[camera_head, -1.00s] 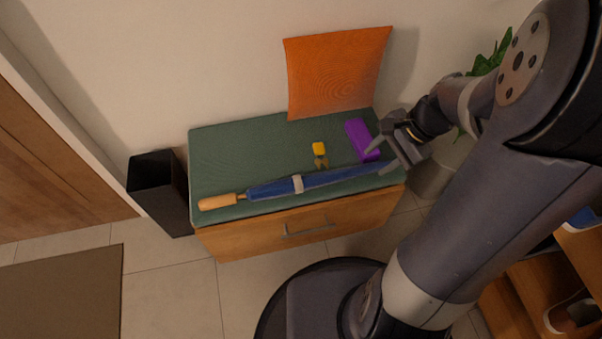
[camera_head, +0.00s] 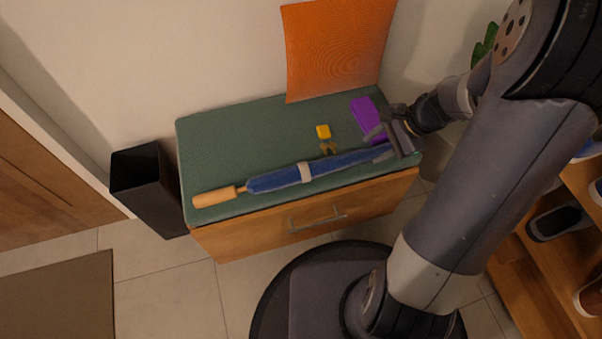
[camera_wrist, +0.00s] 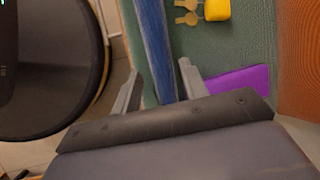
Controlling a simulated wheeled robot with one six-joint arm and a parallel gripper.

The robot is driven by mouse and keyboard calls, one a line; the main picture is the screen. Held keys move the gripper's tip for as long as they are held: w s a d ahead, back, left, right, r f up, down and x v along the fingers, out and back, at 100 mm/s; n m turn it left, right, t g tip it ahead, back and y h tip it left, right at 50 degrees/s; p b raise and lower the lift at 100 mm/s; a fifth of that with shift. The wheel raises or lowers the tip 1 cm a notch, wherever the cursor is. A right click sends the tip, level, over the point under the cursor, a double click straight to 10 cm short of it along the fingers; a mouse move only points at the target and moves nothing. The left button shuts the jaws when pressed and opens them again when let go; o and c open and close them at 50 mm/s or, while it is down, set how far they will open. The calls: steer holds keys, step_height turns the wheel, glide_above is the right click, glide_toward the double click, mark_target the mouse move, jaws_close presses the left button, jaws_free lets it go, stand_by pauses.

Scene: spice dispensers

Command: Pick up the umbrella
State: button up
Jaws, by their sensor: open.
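The closed blue umbrella (camera_head: 275,178) lies along the front of the green-topped bench (camera_head: 225,135), its wooden handle to the left and a pale strap around its middle. My gripper (camera_head: 384,144) is open at the umbrella's right end. In the wrist view the blue umbrella (camera_wrist: 154,45) runs down between the two fingers of my gripper (camera_wrist: 160,85), with room on both sides. The far right tip of the umbrella is hidden by my gripper.
A purple case (camera_head: 368,118) lies close beside my gripper, and keys with a yellow fob (camera_head: 323,131) lie behind the umbrella. An orange cushion (camera_head: 337,50) leans on the wall. A black bin (camera_head: 148,185) stands left of the bench; a shoe rack (camera_head: 540,270) is at right.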

mark_target(365, 153)
steer(key=b+x, duration=0.2)
steer(key=x, duration=0.2)
steer(key=shift+a+f, duration=0.1)
steer(key=shift+f, duration=0.1)
steer(key=shift+r, duration=0.1)
steer(key=shift+c, duration=0.4)
jaws_close()
